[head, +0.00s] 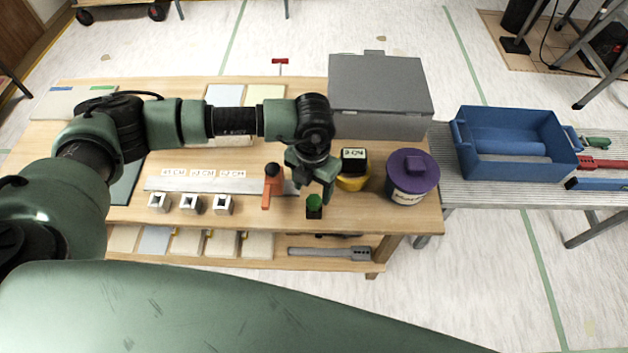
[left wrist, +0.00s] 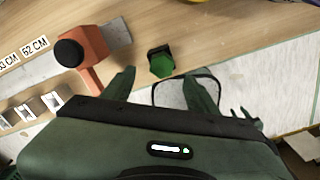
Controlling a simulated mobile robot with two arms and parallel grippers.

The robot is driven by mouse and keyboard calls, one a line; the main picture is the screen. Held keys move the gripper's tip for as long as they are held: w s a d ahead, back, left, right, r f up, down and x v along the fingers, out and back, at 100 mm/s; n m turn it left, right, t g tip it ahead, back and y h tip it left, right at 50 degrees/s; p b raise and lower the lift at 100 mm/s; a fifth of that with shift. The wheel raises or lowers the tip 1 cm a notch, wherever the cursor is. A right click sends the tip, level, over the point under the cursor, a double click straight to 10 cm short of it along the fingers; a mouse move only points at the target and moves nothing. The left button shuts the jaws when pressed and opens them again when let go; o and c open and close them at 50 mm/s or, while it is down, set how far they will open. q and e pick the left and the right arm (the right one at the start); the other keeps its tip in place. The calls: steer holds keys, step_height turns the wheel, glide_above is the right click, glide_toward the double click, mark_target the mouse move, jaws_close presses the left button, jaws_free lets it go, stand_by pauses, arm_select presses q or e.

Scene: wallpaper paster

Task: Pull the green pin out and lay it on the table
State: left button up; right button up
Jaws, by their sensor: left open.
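The green pin (head: 314,200) stands in a small black holder (head: 314,213) near the table's front edge. In the left wrist view the green pin (left wrist: 162,66) shows ahead of the fingers, roughly centred between them, with its black holder (left wrist: 158,50) behind. My left gripper (head: 312,183) is open and empty, just above and behind the pin in the head view. The fingers (left wrist: 161,84) stand either side of the pin's line; I cannot tell the exact gap. The wooden table (head: 265,217) carries them. My right gripper is not in view.
An orange block with a black knob (head: 271,187) stands just left of the pin. Several small white holders (head: 191,203) are farther left. Bare table shows between orange block and pin.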

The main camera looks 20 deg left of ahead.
mark_target(313, 201)
arm_select(q)
steer(key=shift+f+p, duration=0.5)
steer(key=shift+f, duration=2.15)
jaws_close()
